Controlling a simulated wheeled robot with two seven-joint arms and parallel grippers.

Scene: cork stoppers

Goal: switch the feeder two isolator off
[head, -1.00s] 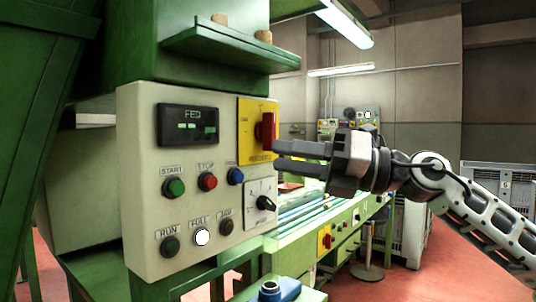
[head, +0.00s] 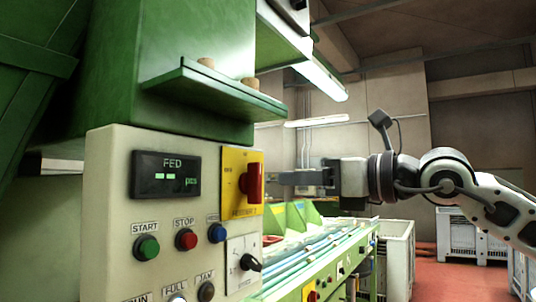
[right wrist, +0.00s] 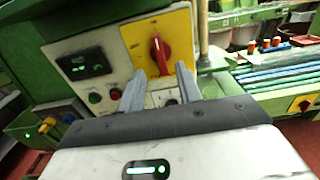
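The isolator is a red rotary handle (head: 251,182) on a yellow plate (head: 229,196), at the upper right of the cream control panel (head: 110,206). The small lettering on the plate is hard to read. In the right wrist view the red handle (right wrist: 160,54) stands about upright on its yellow plate (right wrist: 186,24). My right gripper (head: 272,178) is level with the handle, just to its right. In the right wrist view its two fingers (right wrist: 152,76) are apart, with the handle showing between and beyond their tips. I cannot tell whether they touch it. My left gripper is not in view.
The panel also has a display (head: 166,175), a green START button (head: 146,248), a red STOP button (head: 186,240) and a black knob (head: 250,263). A green shelf (head: 200,92) juts out above. Another red-and-yellow switch (right wrist: 303,104) sits on the conveyor at right.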

